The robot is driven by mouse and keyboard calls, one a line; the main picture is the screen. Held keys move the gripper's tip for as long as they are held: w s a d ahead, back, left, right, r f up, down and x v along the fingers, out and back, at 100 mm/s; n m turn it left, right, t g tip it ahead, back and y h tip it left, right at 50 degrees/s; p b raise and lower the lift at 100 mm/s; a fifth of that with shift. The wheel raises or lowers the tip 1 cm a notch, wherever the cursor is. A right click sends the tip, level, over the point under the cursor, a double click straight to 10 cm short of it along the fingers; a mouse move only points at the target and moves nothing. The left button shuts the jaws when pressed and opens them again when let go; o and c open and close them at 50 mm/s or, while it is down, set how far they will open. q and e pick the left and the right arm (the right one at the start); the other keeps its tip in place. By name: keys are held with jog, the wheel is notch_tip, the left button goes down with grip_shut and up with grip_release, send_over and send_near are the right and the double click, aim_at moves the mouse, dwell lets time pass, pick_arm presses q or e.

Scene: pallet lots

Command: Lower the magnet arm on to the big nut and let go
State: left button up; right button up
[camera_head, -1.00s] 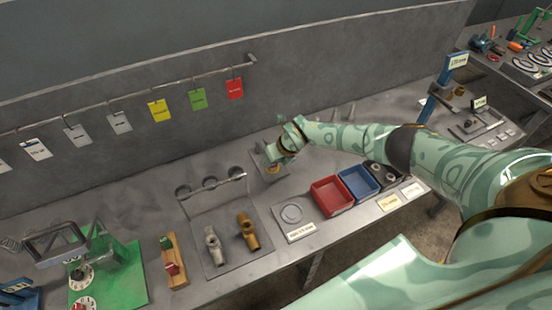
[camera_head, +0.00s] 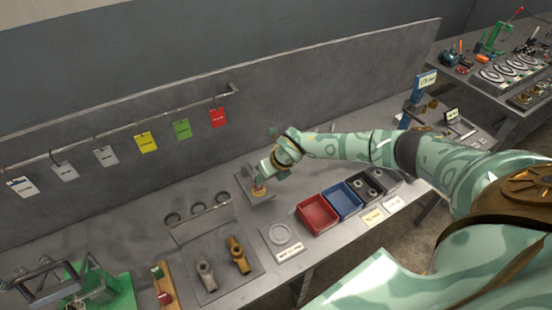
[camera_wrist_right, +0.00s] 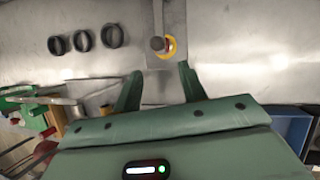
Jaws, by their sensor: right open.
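A small grey plate (camera_head: 245,184) stands near the back wall in the head view, with a red and yellow round part (camera_head: 258,191) on it. The wrist view shows the plate (camera_wrist_right: 154,64) from above, with a dark round knob (camera_wrist_right: 157,43) beside the red and yellow part (camera_wrist_right: 171,47). A bar (camera_wrist_right: 173,15) runs up from there; it looks like the magnet arm. I cannot make out the big nut. My right gripper (camera_head: 268,172) is over the plate. In the wrist view its two fingers (camera_wrist_right: 159,82) are apart, with nothing between their tips. My left gripper is out of view.
A red bin (camera_head: 317,214) and a blue bin (camera_head: 342,200) stand right of the plate, below my right arm. Tags hang from a rail (camera_head: 120,127) on the back wall.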

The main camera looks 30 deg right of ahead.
jog(key=p+v, duration=0.1)
jog(key=v, duration=0.8)
jog(key=shift+a, duration=0.2)
